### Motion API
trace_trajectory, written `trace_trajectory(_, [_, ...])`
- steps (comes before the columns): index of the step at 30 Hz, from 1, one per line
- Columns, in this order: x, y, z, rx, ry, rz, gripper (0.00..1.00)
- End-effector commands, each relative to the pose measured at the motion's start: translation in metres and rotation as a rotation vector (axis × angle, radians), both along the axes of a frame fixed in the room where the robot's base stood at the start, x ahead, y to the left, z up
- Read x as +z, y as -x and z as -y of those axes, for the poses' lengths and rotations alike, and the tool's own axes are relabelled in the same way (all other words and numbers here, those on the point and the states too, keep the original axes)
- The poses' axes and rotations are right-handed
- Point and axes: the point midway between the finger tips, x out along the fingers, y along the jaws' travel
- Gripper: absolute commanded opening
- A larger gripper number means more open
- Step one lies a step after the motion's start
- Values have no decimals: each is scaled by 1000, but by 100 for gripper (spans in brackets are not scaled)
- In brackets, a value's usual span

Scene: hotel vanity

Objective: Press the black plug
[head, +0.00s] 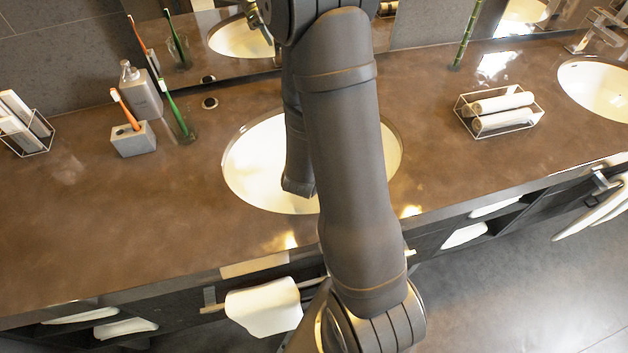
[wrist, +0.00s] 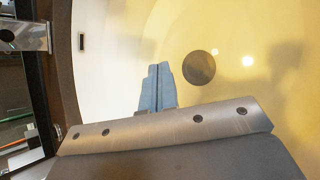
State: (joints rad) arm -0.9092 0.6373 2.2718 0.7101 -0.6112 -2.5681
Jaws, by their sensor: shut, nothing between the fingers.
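The black plug (wrist: 199,67) is a dark round disc in the bottom of the pale sink basin (wrist: 120,75) in the wrist view. My gripper (wrist: 158,72) is shut and empty, its blue-grey fingers together. In that view the fingertips appear just left of the plug, with a gap between them in the picture; I cannot tell their height above the basin. In the head view the same oval sink (head: 250,170) lies under my arm. My arm hides the plug and fingertips there.
A metal faucet (wrist: 25,37) shows at the left of the wrist view. On the counter (head: 130,215) stand a soap dispenser (head: 140,92), a toothbrush holder (head: 134,138) and a rack of rolled towels (head: 500,108). A small round fitting (head: 210,103) sits behind the sink.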

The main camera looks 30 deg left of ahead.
Motion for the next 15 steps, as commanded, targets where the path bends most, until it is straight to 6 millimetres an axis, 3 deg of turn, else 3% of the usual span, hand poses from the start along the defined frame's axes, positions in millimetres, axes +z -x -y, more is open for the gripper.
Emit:
trace_trajectory(6, [-28,0,1,0,4,-2,0])
trace_trajectory(15, [-54,0,0,1,1,-1,0])
